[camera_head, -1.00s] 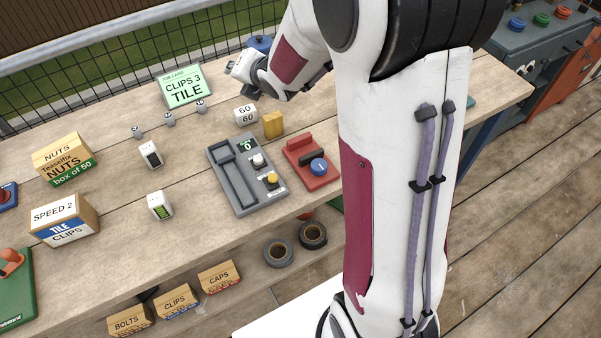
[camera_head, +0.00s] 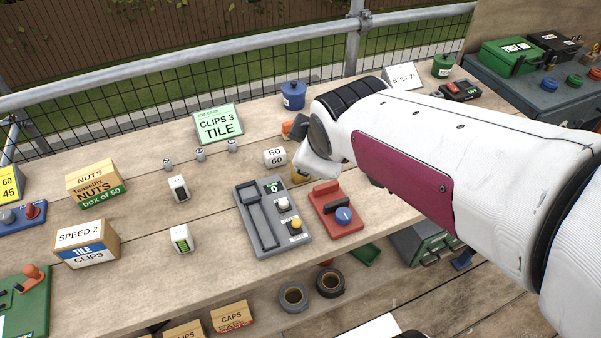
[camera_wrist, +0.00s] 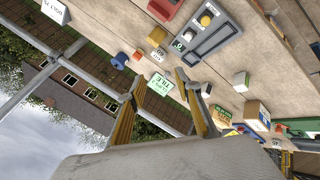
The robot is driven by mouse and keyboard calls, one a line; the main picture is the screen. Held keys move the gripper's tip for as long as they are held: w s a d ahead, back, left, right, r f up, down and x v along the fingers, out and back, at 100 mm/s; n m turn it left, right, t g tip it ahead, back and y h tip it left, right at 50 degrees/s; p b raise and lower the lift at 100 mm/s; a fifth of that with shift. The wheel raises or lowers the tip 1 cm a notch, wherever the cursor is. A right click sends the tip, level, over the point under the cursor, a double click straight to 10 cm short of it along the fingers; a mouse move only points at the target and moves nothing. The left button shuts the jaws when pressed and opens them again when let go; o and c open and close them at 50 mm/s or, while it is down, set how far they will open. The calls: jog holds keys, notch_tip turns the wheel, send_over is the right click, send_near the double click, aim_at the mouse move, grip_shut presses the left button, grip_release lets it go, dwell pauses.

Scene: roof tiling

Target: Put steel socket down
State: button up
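Three small grey metal cylinders stand apart on the bench in front of the green job card (camera_head: 218,123): a left one (camera_head: 168,164), a middle one (camera_head: 200,154) and a right one (camera_head: 232,146). They look like sockets; I cannot tell which is the steel socket. My gripper (camera_wrist: 160,77) shows in the wrist view with its yellow-and-black fingers spread apart. I see nothing held between them, only the job card (camera_wrist: 168,88) beyond.
A grey control box (camera_head: 264,222) and a red switch unit (camera_head: 335,208) lie near the bench front. A 60 block (camera_head: 274,157), a blue pot (camera_head: 293,95) and boxes of nuts (camera_head: 95,184) and clips (camera_head: 86,243) stand around. Bare wood (camera_head: 140,215) lies between them.

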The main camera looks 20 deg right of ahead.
jog(key=s+a+m+g+y, duration=0.1)
jog(key=s+a+m, duration=0.3)
jog(key=s+m, duration=0.5)
jog(key=s+g, duration=0.1)
jog(key=s, duration=0.5)
jog(key=shift+f, duration=0.25)
jog(key=shift+s, duration=0.1)
dwell(3.2)
jog(key=o, duration=1.9)
jog(key=w+d+m+h, duration=0.1)
jog(key=w+d+m, duration=0.8)
jog(key=d, duration=0.3)
jog(key=w+d+r+m+g, duration=0.1)
jog(key=w+d+m, duration=0.8)
jog(key=d, duration=0.3)
jog(key=shift+d+r+m+g+h, duration=0.3)
jog(key=shift+d+h, duration=0.1)
